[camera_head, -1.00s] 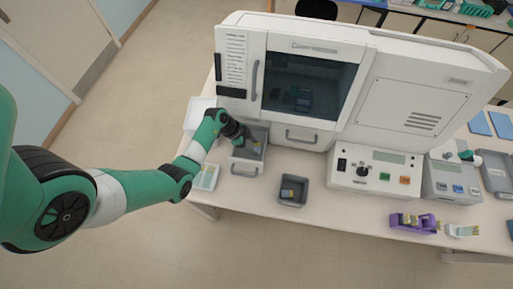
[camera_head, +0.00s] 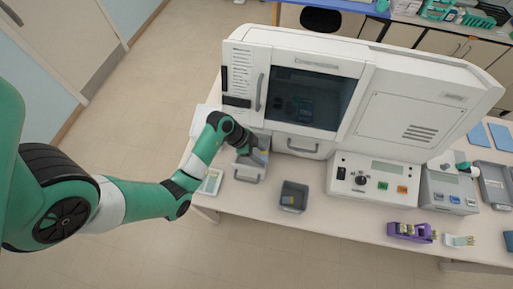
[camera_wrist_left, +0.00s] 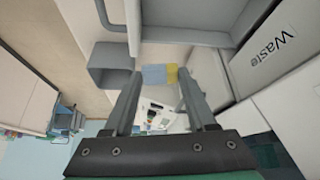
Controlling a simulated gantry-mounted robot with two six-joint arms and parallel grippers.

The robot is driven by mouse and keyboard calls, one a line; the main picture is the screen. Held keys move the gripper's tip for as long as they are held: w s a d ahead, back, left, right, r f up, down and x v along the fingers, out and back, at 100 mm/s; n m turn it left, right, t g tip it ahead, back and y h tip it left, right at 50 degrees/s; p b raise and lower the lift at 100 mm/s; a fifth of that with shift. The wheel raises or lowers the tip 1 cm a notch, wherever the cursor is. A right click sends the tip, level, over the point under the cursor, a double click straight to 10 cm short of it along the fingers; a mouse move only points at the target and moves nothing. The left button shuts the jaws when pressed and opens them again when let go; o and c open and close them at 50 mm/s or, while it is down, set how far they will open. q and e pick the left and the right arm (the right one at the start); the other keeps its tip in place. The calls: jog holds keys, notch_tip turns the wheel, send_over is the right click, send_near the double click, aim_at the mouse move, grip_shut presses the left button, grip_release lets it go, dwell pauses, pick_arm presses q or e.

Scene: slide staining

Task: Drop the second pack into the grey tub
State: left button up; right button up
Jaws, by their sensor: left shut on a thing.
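My left gripper (camera_wrist_left: 158,84) is shut on a small blue and yellow pack (camera_wrist_left: 158,74), which sits between the fingertips. In the head view the pack (camera_head: 261,157) shows beside the left gripper (camera_head: 250,149), over the open waste drawer (camera_head: 247,175). The grey tub (camera_head: 294,188) stands on the bench just right of the drawer, with a small yellow and blue item low inside it. The tub also shows in the left wrist view (camera_wrist_left: 108,56), apart from the held pack. My right gripper is not in view.
The large white machine (camera_head: 410,100) stands behind the drawer and tub. A control box (camera_head: 374,178) is right of the tub, and a purple rack (camera_head: 409,232) is near the front edge. A small pale tray (camera_head: 210,182) lies left of the drawer. Bench around the tub's front is clear.

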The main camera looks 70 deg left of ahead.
pick_arm(q)
jog(key=d+r, duration=0.3)
jog(key=d, duration=0.5)
jog(key=shift+s+d+r+p, duration=0.3)
jog(key=shift+s+d+p, duration=0.05)
jog(key=shift+s, duration=0.05)
